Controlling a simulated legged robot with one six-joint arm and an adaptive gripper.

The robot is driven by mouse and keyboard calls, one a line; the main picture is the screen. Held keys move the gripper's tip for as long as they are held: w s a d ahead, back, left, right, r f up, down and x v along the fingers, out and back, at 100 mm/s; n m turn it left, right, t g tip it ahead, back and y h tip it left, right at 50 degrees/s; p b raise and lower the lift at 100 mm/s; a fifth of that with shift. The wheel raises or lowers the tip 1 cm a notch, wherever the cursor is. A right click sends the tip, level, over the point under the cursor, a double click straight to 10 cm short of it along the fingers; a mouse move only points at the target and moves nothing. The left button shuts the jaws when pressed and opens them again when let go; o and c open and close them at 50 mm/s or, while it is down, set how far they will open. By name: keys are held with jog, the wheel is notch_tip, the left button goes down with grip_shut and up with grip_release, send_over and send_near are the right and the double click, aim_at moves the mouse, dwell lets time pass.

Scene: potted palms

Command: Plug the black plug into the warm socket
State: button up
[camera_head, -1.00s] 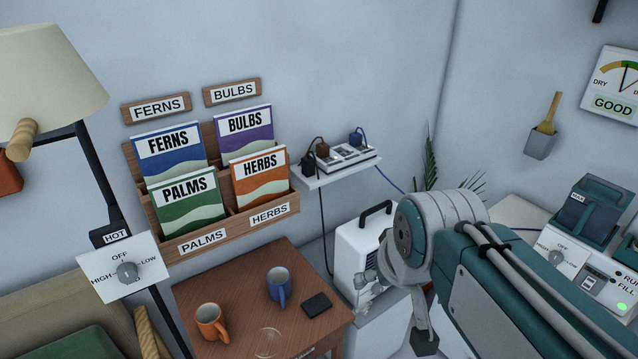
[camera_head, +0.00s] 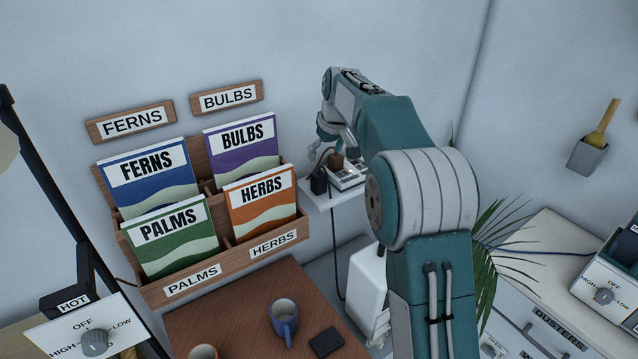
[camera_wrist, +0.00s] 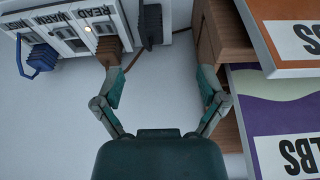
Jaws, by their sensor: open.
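The black plug (camera_head: 318,182) stands on the wall shelf just left of the socket strip (camera_head: 352,178). In the wrist view the black plug (camera_wrist: 150,25) is at the top, beside the strip (camera_wrist: 52,16). The middle socket, labelled WARM upside down (camera_wrist: 76,44), has no plug visible in it. A blue plug (camera_wrist: 40,57) is at the far-left socket. My gripper (camera_head: 328,130) is above the shelf; in the wrist view its fingers (camera_wrist: 163,76) are spread and empty, below the black plug.
The seed packet rack (camera_head: 205,215) is close to the shelf's left; its edge (camera_wrist: 232,40) and packets show near the right finger. A wooden table (camera_head: 235,315) below holds a blue mug (camera_head: 284,316) and a dark flat item (camera_head: 326,342). A palm (camera_head: 500,235) stands right.

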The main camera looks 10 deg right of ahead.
aim_at(319, 174)
jog(key=x, duration=0.4)
jog(key=w+x, duration=0.1)
jog(key=x, duration=0.4)
jog(key=w+x, duration=0.1)
jog(key=x, duration=0.4)
jog(key=shift+w+d+r, duration=0.2)
jog(key=shift+d+r, duration=0.05)
jog(key=shift+d, duration=0.05)
jog(key=shift+c, duration=0.3)
jog(key=c, duration=1.2)
